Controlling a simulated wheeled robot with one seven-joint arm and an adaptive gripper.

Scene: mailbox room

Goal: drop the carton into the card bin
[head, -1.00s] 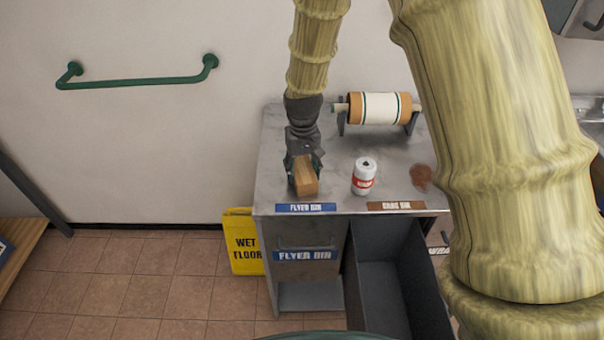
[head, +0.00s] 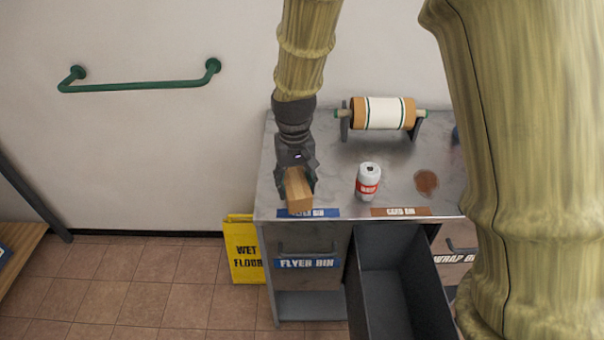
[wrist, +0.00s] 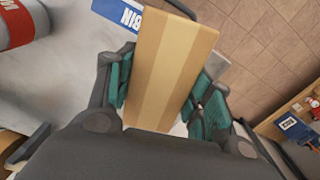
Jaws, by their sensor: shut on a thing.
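The carton (head: 298,190) is a small brown box with a paler stripe. The card bin (head: 398,290) is the dark grey drawer pulled open below the brown card bin label (head: 401,212). It lies to the right of and below the carton. The part of its inside that shows looks empty.
A white and red can (head: 368,182) stands on the cabinet top (head: 335,180), right of my gripper. A paper roll on a stand (head: 382,113) is behind it. The flyer bin drawer (head: 305,263) is shut. A yellow wet floor sign (head: 243,250) stands left of the cabinet.

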